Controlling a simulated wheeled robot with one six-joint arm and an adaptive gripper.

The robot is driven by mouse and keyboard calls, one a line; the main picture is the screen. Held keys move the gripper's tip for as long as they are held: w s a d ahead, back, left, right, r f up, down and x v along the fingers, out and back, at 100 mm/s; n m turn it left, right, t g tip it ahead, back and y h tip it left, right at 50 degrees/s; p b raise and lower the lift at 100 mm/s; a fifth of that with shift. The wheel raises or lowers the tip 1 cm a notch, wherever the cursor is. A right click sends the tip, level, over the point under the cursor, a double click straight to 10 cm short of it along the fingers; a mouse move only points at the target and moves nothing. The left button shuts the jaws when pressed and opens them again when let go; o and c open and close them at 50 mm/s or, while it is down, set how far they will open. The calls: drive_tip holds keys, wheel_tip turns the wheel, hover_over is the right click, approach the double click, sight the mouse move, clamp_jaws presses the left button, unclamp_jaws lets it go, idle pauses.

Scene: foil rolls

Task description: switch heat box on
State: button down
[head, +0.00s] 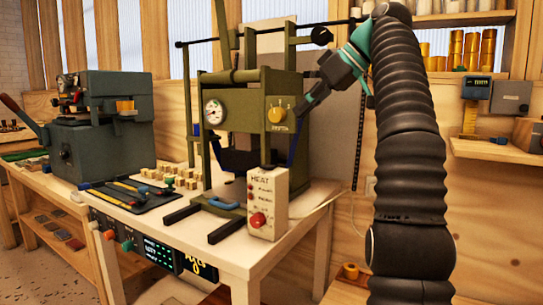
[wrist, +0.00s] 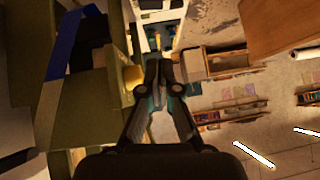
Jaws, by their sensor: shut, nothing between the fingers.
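The heat box (head: 267,204) is a cream upright box lettered HEAT, standing at the front right of the bench in the head view. It has a large red knob (head: 258,220) low on its front and small red marks above. I cannot tell whether it is on. My gripper (head: 303,108) is above and right of the box, beside the yellow dial (head: 279,113) of the green press. In the wrist view my gripper (wrist: 158,66) is shut and empty, with the yellow dial (wrist: 132,77) just left of the fingers. Whether they touch is unclear.
The green press (head: 240,105) with a white gauge stands behind the heat box. A dark tool mat (head: 128,195) and small wooden blocks lie left of it. A dark green machine (head: 100,130) is farther left. A wall shelf (head: 490,150) is at right.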

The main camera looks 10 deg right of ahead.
drive_tip(key=shift+w+a, duration=0.1)
hover_over(272, 172)
wheel_tip(272, 172, down, 8)
drive_tip(key=shift+f, duration=1.45)
drive_tip(key=shift+b, duration=0.3)
